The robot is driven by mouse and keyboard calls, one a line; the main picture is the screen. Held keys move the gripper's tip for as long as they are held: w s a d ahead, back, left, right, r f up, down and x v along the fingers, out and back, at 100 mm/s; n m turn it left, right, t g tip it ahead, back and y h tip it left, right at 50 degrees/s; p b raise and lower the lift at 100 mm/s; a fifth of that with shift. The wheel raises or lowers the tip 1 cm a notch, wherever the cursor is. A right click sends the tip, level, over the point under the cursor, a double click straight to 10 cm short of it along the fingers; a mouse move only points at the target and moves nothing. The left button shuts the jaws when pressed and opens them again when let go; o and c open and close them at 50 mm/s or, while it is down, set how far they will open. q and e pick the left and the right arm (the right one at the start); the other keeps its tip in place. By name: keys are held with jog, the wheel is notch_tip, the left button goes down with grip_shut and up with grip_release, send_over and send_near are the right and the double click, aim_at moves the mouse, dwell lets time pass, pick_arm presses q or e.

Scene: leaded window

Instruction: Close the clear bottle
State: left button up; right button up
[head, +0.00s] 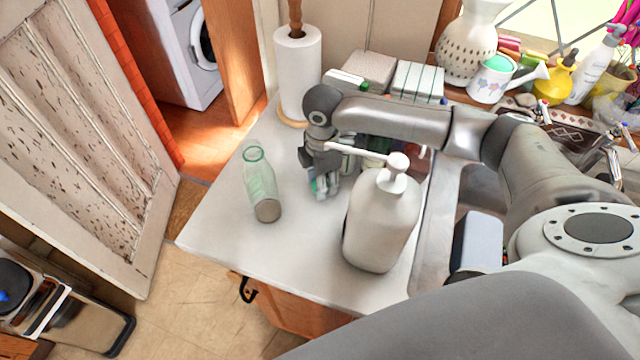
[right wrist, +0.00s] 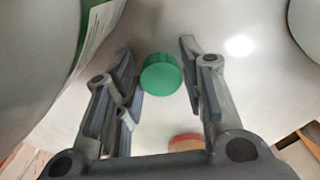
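The clear bottle (head: 262,187) is pale green glass and stands upright on the white counter, with its open mouth uncovered. A green round cap (right wrist: 160,74) shows in the right wrist view on a pale surface, between and just beyond my fingertips. My right gripper (right wrist: 157,62) is open, with a finger on each side of the cap and a gap at least on the right. In the head view my right gripper (head: 325,185) points down to the right of the clear bottle, partly behind the white pump bottle. The cap cannot be made out clearly there. My left gripper is not in view.
A large white pump bottle (head: 380,225) stands close in front of my right gripper. A paper towel roll (head: 298,75) stands behind. Boxes (head: 418,82) are at the back, and a sink is to the right. The counter's left front is clear.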

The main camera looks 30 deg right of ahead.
jog(key=shift+c, duration=0.5)
jog(key=shift+r, duration=0.45)
pick_arm(q)
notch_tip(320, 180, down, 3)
jog(key=b, duration=0.2)
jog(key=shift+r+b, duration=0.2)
jog(key=shift+b, duration=0.15)
pick_arm(e)
notch_tip(320, 180, up, 17)
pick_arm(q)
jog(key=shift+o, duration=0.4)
pick_arm(e)
jog(key=shift+r, duration=0.1)
